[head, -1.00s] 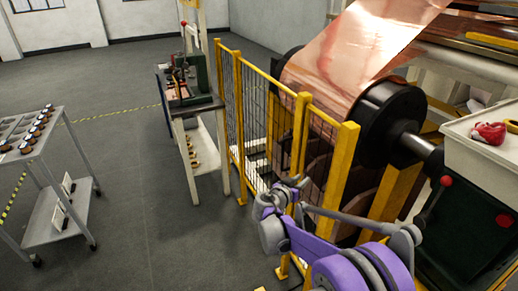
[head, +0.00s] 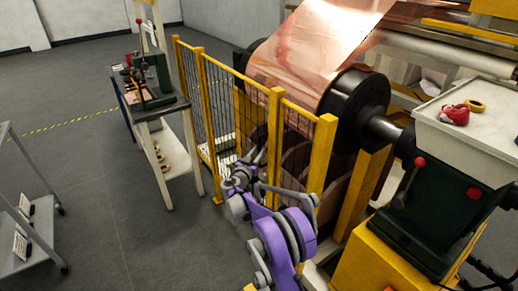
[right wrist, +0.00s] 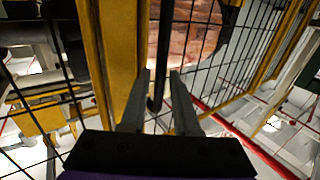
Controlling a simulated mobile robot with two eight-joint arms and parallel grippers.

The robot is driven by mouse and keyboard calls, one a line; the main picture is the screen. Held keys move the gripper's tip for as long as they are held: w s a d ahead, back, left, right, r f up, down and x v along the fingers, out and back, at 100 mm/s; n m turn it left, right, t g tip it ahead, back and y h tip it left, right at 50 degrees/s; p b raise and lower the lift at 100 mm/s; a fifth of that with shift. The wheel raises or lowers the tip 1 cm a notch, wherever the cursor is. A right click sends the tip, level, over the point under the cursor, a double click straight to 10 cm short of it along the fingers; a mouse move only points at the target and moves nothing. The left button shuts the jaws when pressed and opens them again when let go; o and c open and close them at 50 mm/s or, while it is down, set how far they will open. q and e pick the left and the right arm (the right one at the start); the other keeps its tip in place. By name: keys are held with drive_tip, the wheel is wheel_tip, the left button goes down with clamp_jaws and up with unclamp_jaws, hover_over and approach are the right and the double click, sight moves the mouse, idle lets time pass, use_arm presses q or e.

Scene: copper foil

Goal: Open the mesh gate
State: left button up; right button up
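The mesh gate (head: 240,115) is a black wire panel in a yellow frame, part of the yellow fence in front of the copper roll. It stands in line with the fence and looks closed. In the right wrist view, yellow posts (right wrist: 118,55) and black mesh fill the scene. A dark upright bar (right wrist: 162,50), perhaps a handle, stands ahead between my fingertips. My right gripper (right wrist: 158,88) is open, its two fingers apart; I cannot tell whether the bar is between them or just beyond. In the head view my right gripper (head: 245,160) is close to the mesh. My left gripper is out of view.
The copper foil roll (head: 310,55) is behind the fence. A green machine stand (head: 440,215) with a red-knobbed lever and a white tray (head: 480,125) stands at right. A bench (head: 180,150) stands beyond the gate, a grey cart (head: 35,235) at left. Floor between is clear.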

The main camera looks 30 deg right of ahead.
drive_tip(key=shift+x, duration=1.15)
clamp_jaws()
idle(0.6)
